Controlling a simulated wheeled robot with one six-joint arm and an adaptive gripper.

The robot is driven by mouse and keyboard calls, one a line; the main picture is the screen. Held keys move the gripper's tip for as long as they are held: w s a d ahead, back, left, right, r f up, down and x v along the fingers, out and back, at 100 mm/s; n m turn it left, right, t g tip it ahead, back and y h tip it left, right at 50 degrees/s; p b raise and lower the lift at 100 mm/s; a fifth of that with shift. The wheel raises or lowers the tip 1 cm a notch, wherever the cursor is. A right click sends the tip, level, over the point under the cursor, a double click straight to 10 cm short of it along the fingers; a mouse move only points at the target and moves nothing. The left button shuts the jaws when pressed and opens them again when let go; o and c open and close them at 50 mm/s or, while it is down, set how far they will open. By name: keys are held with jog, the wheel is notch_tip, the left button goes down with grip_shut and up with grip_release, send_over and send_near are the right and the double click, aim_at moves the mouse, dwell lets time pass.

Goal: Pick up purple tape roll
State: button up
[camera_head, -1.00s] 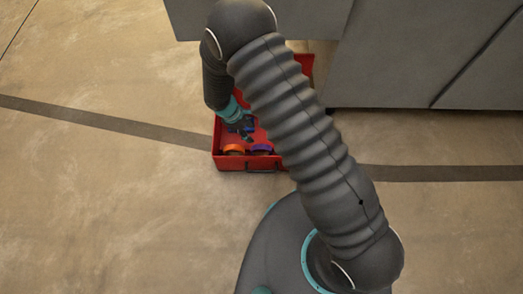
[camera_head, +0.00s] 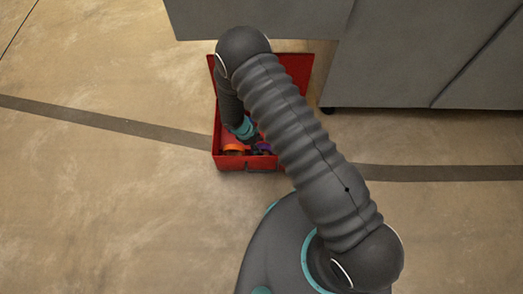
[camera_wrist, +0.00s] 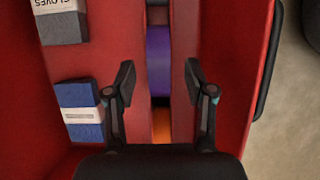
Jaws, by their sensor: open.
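The purple tape roll (camera_wrist: 158,62) lies in a narrow compartment of the red toolbox, seen between my open fingers in the wrist view. In the head view only a small part of the purple roll (camera_head: 264,147) shows beside my gripper. My gripper (camera_wrist: 160,90) is open, with one finger on each side of the roll's compartment and nothing held. In the head view my gripper (camera_head: 254,143) reaches into the toolbox and is partly hidden by my arm. I cannot tell whether the fingers touch the roll.
The red toolbox (camera_head: 222,162) stands on the floor with its lid open. An orange roll (camera_wrist: 161,126) lies beside the purple one. A blue box (camera_wrist: 78,100) and a grey box labelled gloves (camera_wrist: 62,25) lie in the larger compartment. Grey cabinets (camera_head: 420,60) stand behind.

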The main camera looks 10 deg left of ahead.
jog(key=shift+x, duration=1.4)
jog(key=shift+w, duration=0.1)
jog(key=shift+c, duration=0.2)
grip_shut()
notch_tip(320, 180, up, 10)
